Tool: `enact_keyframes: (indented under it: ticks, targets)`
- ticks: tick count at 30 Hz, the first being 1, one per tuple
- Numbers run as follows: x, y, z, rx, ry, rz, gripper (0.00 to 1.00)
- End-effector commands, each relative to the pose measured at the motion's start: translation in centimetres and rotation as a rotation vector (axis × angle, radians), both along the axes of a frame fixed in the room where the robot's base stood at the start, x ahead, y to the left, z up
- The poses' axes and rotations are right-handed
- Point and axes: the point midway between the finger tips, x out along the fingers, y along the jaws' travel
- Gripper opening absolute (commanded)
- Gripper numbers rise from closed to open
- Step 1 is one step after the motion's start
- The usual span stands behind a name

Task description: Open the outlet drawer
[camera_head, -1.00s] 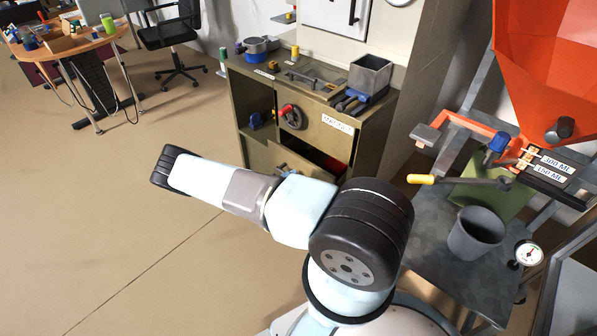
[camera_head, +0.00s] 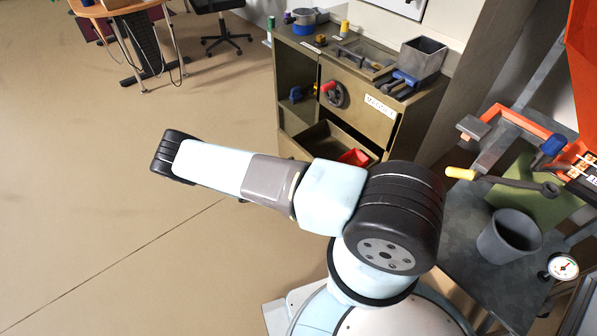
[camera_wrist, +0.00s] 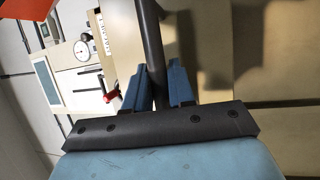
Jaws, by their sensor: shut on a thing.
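The olive cabinet (camera_head: 357,100) stands beyond my arm in the head view. Its lower drawer (camera_head: 318,137) is pulled out, and its inside shows, with a red object (camera_head: 354,157) at its right end. My arm hides the drawer's front and handle in that view, and my gripper is hidden there too. In the wrist view, the blue fingers of my gripper (camera_wrist: 158,80) are shut on a dark bar (camera_wrist: 150,40), which looks like the drawer's handle.
A red-knobbed wheel (camera_head: 332,93) is on the cabinet front above the drawer. A grey table (camera_head: 460,225) with a grey bucket (camera_head: 509,236) stands at the right, close to my arm. A yellow-ended lever (camera_head: 461,173) juts out over it. The floor at left is clear.

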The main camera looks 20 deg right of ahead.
Motion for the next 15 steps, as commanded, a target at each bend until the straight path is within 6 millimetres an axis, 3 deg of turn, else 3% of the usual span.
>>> enact_keyframes:
  ticks: [1,2,6,8,15]
  targets:
    - [-0.22,-0.02,-0.45,0.009,0.003,-0.001,0.00]
    - [-0.22,-0.03,-0.45,0.009,0.003,-0.001,0.25]
    - [-0.18,-0.07,-0.35,0.006,0.003,-0.001,0.38]
    - [-0.14,-0.07,-0.29,0.005,0.003,-0.001,0.44]
    - [-0.04,-0.06,-0.16,0.003,0.001,0.000,0.44]
